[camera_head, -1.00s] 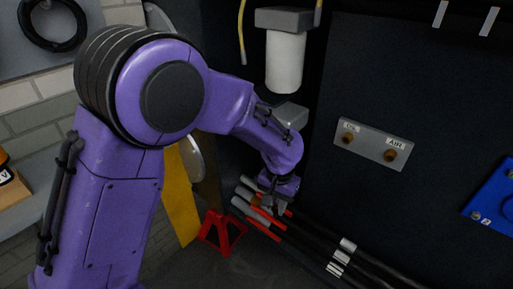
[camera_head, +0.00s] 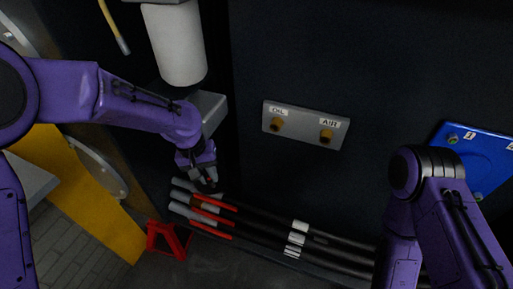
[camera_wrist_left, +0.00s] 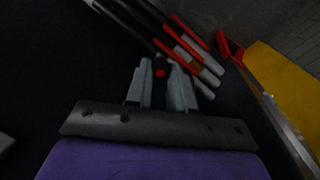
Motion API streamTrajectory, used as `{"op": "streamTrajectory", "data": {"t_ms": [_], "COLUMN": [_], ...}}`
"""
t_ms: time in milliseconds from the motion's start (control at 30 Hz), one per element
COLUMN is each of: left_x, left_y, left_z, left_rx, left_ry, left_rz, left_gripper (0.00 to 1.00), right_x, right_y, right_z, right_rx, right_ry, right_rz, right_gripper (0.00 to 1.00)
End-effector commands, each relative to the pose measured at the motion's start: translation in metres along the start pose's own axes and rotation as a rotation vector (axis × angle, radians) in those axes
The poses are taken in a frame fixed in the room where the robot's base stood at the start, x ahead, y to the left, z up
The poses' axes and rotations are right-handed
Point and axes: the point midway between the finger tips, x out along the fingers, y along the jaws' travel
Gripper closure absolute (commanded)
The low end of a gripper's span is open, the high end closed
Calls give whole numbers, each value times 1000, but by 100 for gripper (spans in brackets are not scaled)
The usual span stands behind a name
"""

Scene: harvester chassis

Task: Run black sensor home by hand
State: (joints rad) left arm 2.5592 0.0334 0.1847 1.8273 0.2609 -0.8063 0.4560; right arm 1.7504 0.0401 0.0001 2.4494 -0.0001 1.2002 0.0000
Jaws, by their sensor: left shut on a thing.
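My left gripper (camera_head: 207,184) is just above the ends of a bundle of black hoses in the head view. In the left wrist view my left gripper (camera_wrist_left: 160,88) has its two grey fingers shut on a small black piece with a red spot (camera_wrist_left: 160,73), which looks like the black sensor. The fingers hide most of it. In the head view the held piece is too small and dark to make out. My right arm (camera_head: 430,200) stands at the right of the head view; its gripper is not visible.
The hoses (camera_head: 262,219) have grey ends and red bands. A plate marked OIL and AIR (camera_head: 305,123) and a blue plate (camera_head: 480,148) are on the dark wall. A white cylinder (camera_head: 175,45) hangs above the gripper. A red stand (camera_head: 168,240) is below.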

Motion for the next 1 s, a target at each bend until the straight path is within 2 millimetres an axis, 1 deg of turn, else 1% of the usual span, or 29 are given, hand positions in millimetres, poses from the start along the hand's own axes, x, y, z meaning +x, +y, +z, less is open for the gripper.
{"op": "streamTrajectory", "data": {"t_ms": [33,100,200,367,500,667,767,900,1000], "left_x": [7,10,11,4,-7,-26,-43,-65,-74], "left_y": [16,40,65,97,119,138,145,146,144], "left_z": [-3,-7,-11,-10,-4,10,22,37,43], "left_rx": [-72,-187,-324,-506,-617,-703,-740,-764,-767], "left_ry": [10,47,115,266,421,620,746,873,914], "left_rz": [91,230,399,642,816,998,1103,1203,1236], "left_gripper": [100,100,100,100,100,100,100,100,100], "right_x": [2,4,5,7,9,12,13,15,15], "right_y": [0,0,0,0,-1,-1,-1,-1,-1], "right_z": [2,2,3,4,4,5,6,7,7], "right_rx": [0,0,-1,-1,0,0,0,0,0], "right_ry": [-1,-1,-2,-2,-1,-1,-1,-1,-1], "right_rz": [1,1,1,1,1,1,1,1,1], "right_gripper": [57,57,57,57,57,57,57,57,57]}}
